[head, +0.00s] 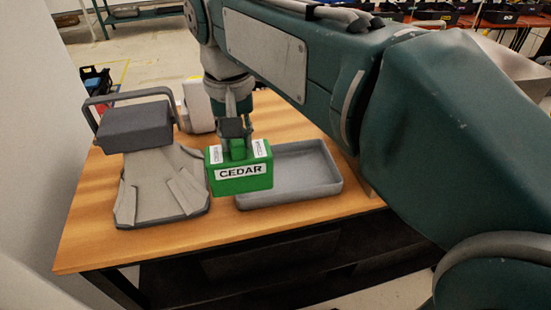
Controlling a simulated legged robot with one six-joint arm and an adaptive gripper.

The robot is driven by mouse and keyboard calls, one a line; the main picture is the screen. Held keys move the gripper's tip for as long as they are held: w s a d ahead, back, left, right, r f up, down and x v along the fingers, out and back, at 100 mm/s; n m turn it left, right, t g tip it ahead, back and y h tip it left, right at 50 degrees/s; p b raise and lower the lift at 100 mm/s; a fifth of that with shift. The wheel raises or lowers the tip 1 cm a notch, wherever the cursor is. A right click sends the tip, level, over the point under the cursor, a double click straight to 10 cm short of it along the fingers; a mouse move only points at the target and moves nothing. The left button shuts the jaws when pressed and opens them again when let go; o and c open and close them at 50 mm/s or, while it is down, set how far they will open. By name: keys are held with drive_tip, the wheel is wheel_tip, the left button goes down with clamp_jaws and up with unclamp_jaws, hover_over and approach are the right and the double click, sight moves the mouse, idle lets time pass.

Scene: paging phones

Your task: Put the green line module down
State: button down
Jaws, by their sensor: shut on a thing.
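The green line module (240,180) is a green block with white labels reading CEDAR. My gripper (237,140) points down from above and is shut on the upper part of the module. The module appears over the left part of a shallow grey tray (318,190) on the wooden table. Whether its underside touches anything is unclear from this angle. Part of the tray is hidden behind the module and my arm.
A grey device with a handle and a sloped base (155,165) stands left of the module on the wooden table (200,235). A white object (196,107) stands behind it. The table's front strip is clear. My arm covers the right side.

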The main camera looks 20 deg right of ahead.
drive_tip(key=w+d+f, duration=0.8)
drive_tip(key=d+f, duration=0.3)
drive_tip(key=f, duration=0.2)
drive_tip(key=shift+w+d, duration=0.2)
drive_tip(key=shift+w, duration=0.05)
drive_tip(key=shift+c, duration=2.3)
unclamp_jaws()
drive_tip(key=shift+f, duration=0.1)
